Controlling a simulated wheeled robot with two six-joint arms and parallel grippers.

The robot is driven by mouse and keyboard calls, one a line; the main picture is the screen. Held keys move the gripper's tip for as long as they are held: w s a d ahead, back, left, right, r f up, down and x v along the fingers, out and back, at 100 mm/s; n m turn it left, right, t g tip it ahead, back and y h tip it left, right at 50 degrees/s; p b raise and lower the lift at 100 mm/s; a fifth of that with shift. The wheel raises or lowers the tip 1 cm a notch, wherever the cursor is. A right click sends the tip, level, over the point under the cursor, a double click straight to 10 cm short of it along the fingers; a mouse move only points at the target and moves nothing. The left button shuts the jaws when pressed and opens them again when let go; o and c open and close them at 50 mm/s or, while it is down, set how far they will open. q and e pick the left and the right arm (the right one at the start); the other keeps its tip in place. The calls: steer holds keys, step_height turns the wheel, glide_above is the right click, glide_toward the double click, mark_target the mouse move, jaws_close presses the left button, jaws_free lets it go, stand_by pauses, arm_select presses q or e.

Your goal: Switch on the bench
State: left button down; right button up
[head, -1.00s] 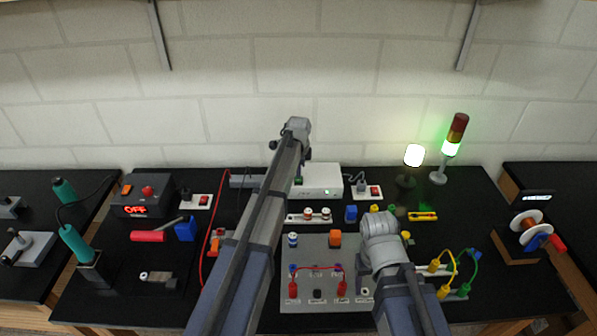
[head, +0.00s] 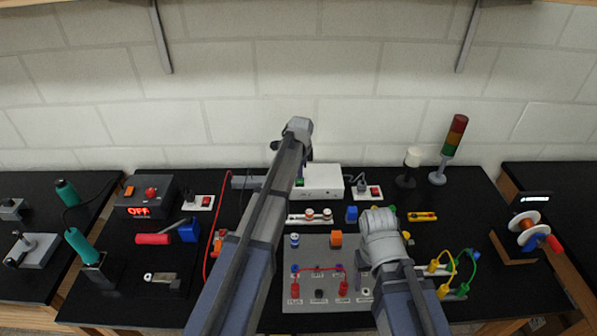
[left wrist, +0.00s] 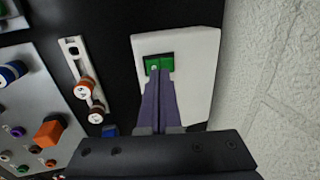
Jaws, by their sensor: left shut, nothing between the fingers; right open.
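A white box (head: 325,180) stands at the back of the bench. Its green rocker switch (left wrist: 158,64) shows in the left wrist view. My left gripper (left wrist: 161,74) is shut and empty, with its fingertips at the lower edge of the green switch, apparently touching it. In the head view my left arm covers most of that gripper, and a bit of green (head: 299,182) shows beside it. The white lamp (head: 413,157) and the red, yellow and green signal tower (head: 453,140) are unlit. My right arm reaches over the grey panel, and its fingers are hidden.
A grey panel (head: 320,250) with leads and knobs lies in front of the box. A fuse strip (head: 310,217) lies between them. A black supply (head: 145,198) reading OFF and power strips (head: 201,202) stand nearby. The wall (left wrist: 270,70) is close behind the box.

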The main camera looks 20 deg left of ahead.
arm_select(q)
steer(key=p+v, duration=1)
steer(key=v, duration=0.2)
steer(key=shift+s+p, duration=0.35)
steer(key=shift+p, duration=0.05)
steer(key=shift+w, duration=0.1)
